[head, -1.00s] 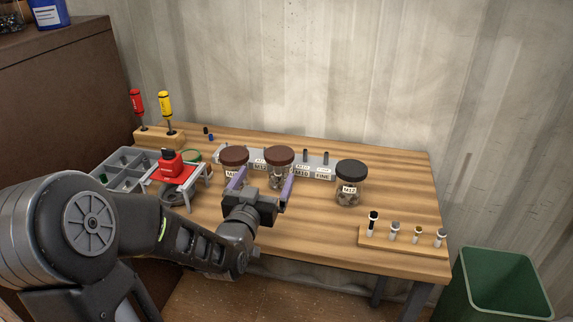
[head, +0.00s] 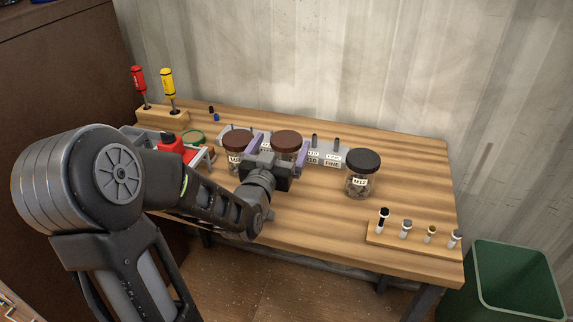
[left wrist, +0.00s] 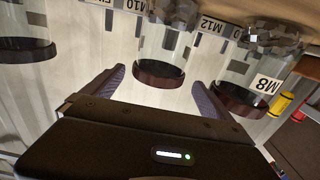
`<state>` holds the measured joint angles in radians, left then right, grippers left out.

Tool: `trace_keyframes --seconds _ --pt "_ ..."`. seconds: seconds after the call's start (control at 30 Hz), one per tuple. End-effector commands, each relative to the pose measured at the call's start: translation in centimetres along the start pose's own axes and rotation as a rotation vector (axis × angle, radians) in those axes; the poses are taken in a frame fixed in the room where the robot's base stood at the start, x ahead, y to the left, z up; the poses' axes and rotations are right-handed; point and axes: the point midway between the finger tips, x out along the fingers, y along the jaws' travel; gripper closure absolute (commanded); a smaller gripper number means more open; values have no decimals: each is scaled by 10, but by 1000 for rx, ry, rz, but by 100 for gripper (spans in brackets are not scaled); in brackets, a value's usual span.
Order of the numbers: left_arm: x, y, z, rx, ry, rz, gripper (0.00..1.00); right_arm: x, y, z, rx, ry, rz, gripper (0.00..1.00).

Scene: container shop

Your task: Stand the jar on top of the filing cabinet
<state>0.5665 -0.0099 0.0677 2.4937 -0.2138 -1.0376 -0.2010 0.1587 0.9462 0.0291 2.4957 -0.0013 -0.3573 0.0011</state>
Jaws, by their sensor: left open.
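Three glass jars stand upright on the wooden workbench: a brown-lidded one (head: 237,141), a second brown-lidded one (head: 286,139) and a black-lidded one labelled M12 (head: 362,161). My left gripper (head: 279,151) is open, its purple fingers spread just in front of the middle jar, apparently not gripping it. In the left wrist view, which is upside down, the middle jar (left wrist: 158,73) lies between the open fingers (left wrist: 157,85), and the left jar (left wrist: 240,97) carries an M8 label. A tall dark brown cabinet (head: 60,90) stands at left; I cannot tell whether it is the filing cabinet.
A grey labelled rack (head: 332,158) stands behind the jars. A screwdriver block (head: 162,117) and red tool (head: 172,146) are at left. A wooden strip with small vials (head: 415,240) lies at front right. A green bin (head: 510,285) stands right of the bench.

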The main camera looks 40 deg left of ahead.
Motion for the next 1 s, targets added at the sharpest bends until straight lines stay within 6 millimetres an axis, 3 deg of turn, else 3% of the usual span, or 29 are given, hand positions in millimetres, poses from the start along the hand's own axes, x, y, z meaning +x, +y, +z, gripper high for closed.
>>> trace_keyframes --seconds 0.1,0.47,0.8,1.0 --pt "10 0 0 -1 -1 -1 3 -2 -1 0 0 0 0 100" --pt "14 1 0 -1 -1 0 3 -4 -2 0 0 0 0 100" --pt "56 4 1 -1 -1 1 3 -19 -7 0 0 -1 0 100" --pt "62 4 2 -1 0 0 3 -19 -7 0 0 -1 0 100"
